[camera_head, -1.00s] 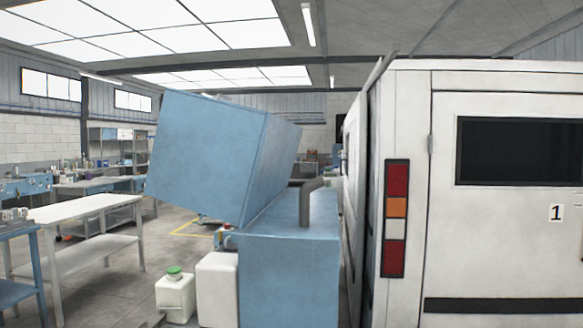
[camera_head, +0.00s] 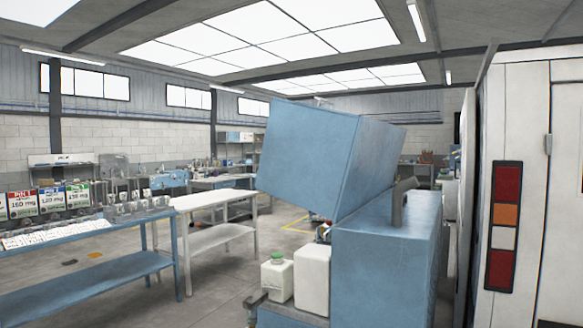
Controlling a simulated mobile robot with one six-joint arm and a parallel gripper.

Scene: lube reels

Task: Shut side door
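A white van (camera_head: 530,160) stands at the right edge, seen from its rear corner with a red, orange and white tail light (camera_head: 503,227). Its left side shows only as a thin, steep slice, so I cannot make out a side door or tell whether one is open. My gripper is not in view.
A blue machine (camera_head: 385,255) with a raised, tilted blue cover (camera_head: 320,155) and a bent grey pipe (camera_head: 399,200) stands left of the van. White containers (camera_head: 313,278) sit beside it. A white table (camera_head: 212,198) and a blue bench (camera_head: 90,275) stand left, with floor between.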

